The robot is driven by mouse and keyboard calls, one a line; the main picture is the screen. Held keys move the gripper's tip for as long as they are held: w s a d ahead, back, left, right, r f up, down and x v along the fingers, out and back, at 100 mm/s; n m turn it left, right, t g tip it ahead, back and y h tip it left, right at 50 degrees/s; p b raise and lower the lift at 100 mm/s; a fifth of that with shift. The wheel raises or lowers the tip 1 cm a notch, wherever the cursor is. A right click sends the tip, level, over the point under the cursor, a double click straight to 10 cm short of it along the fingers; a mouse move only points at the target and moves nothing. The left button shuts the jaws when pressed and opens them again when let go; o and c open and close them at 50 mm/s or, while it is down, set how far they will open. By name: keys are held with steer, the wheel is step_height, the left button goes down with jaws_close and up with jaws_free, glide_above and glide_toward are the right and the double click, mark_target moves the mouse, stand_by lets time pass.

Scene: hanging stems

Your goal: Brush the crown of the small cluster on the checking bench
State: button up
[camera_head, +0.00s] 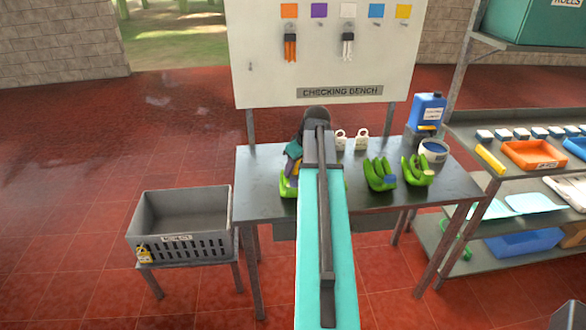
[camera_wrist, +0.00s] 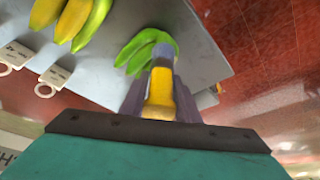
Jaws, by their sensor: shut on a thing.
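The checking bench (camera_head: 262,165) is a grey table below a white board. Several green banana clusters lie on it. One cluster (camera_head: 287,187) at the left is partly hidden by my arm; it seems to be the green cluster (camera_wrist: 140,50) just beyond my gripper in the wrist view. Two more clusters, one in the middle (camera_head: 379,174) and one at the right (camera_head: 417,171), lie right of my arm. My gripper (camera_wrist: 160,98) is shut on a yellow-handled tool (camera_wrist: 159,92) with a grey upper part. The tool overlaps the green cluster's near end; I cannot tell whether they touch.
A blue jug (camera_head: 426,112) and a blue-rimmed tub (camera_head: 434,150) stand at the bench's right. A grey crate (camera_head: 180,222) sits left of the bench; a loaded shelf (camera_head: 480,150) stands right.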

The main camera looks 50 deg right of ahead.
steer(key=shift+w+a, duration=0.15)
steer(key=shift+w+a, duration=0.55)
steer(key=shift+a, duration=0.1)
stand_by(0.5)
steer(key=shift+s+d+f, duration=0.1)
steer(key=shift+s+d, duration=0.6)
steer(key=shift+d, duration=0.1)
stand_by(0.3)
steer(key=shift+w+a, duration=0.75)
steer(key=shift+a, duration=0.05)
steer(key=shift+s+d, duration=0.15)
steer(key=shift+d, duration=0.05)
